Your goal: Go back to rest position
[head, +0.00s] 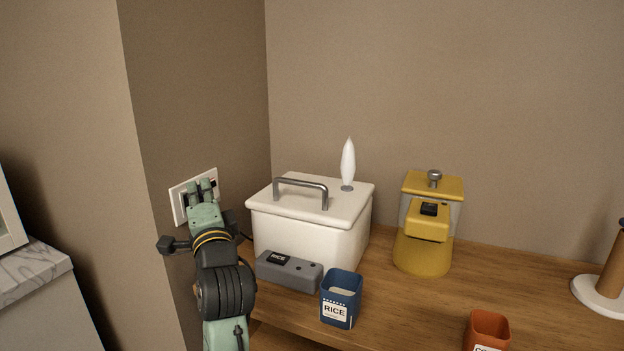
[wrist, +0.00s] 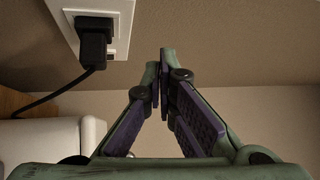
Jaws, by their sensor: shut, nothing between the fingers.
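My gripper (head: 203,188) is at the left of the head view, raised in front of the wall outlet (head: 180,203). In the wrist view my gripper (wrist: 164,52) has its two fingertips together with nothing between them. The outlet plate (wrist: 113,12) is above and left of the fingertips there, and a black plug (wrist: 95,40) with a cord sits in it. The fingers appear apart from the plug in the wrist view. In the head view my arm hides part of the outlet.
A white rice cooker (head: 300,225) with a grey handle stands right of my gripper. A blue rice cup (head: 341,299), a yellow machine (head: 428,225), an orange cup (head: 487,331) and a paper-towel stand (head: 600,294) are on the wooden counter (head: 410,310). A marble-topped cabinet (head: 30,272) is at left.

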